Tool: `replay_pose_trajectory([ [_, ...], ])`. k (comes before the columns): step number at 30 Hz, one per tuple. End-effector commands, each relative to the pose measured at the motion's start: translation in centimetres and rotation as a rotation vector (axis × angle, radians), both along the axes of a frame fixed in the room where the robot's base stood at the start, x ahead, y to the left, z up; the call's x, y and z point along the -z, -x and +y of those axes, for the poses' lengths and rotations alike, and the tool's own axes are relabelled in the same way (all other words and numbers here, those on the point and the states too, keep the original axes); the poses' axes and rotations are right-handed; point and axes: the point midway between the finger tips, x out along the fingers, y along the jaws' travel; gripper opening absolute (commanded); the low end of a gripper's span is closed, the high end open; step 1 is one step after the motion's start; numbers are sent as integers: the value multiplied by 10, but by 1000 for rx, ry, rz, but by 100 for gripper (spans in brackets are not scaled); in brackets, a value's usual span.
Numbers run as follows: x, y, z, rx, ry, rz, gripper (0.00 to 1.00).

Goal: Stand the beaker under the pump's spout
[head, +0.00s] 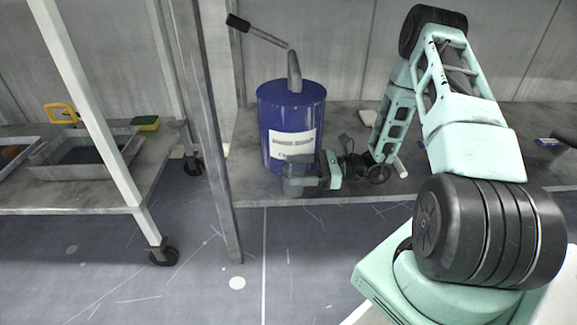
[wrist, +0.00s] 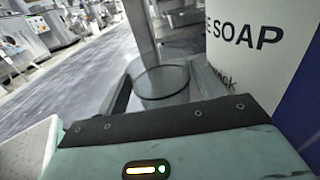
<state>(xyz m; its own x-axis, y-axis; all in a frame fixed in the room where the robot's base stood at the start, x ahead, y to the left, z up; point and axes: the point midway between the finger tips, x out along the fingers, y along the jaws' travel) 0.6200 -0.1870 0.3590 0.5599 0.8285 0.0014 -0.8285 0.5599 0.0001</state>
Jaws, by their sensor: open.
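The clear beaker (wrist: 162,84) shows in the wrist view just past my gripper's edge, upright, with its round rim visible. It seems to be between my fingers; contact cannot be made out. In the head view it is hard to separate from my gripper (head: 303,181), which is open, low at the front of the blue drum (head: 291,112). The grey pump (head: 294,72) rises from the drum's lid, with a lever and black grip (head: 238,23) up to the left. Its spout's outlet is not clear from here. The drum's white label (wrist: 245,40) fills the right of the wrist view.
The drum stands on a grey bench (head: 247,180), near its front edge. A grey post (head: 208,130) rises left of it. A trolley at left holds a grey tray (head: 75,170) and a green-yellow sponge (head: 145,123).

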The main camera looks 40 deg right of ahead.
Motion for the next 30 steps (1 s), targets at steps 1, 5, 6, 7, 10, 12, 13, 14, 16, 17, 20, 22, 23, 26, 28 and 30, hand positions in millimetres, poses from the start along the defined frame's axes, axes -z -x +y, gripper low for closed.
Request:
replay_pose_trajectory([
  [1, -6, 6, -11, 6, 1, 2, 69],
  [5, -6, 22, -34, 5, 0, 1, 69],
  [6, -5, 27, -41, 6, 0, 2, 69],
  [7, -5, 30, -46, 5, 1, 1, 69],
  [10, -4, 39, -59, 3, 1, 1, 69],
  [12, -3, 44, -66, 2, 1, 0, 69],
  [13, -3, 46, -68, 2, 1, 0, 69],
  [14, -2, 47, -70, 2, 1, 1, 69],
  [16, -1, 49, -73, 1, 1, 1, 69],
  [17, -1, 50, -74, 0, 1, 1, 69],
  [20, 0, 51, -75, -1, 1, 1, 69],
  [22, 0, 51, -75, -1, 1, 1, 69],
  [23, 0, 51, -75, -1, 1, 1, 69],
  [26, 0, 51, -75, 0, 1, 1, 69],
  [28, 0, 51, -75, 0, 1, 1, 69],
  [30, 0, 51, -75, 0, 1, 1, 69],
])
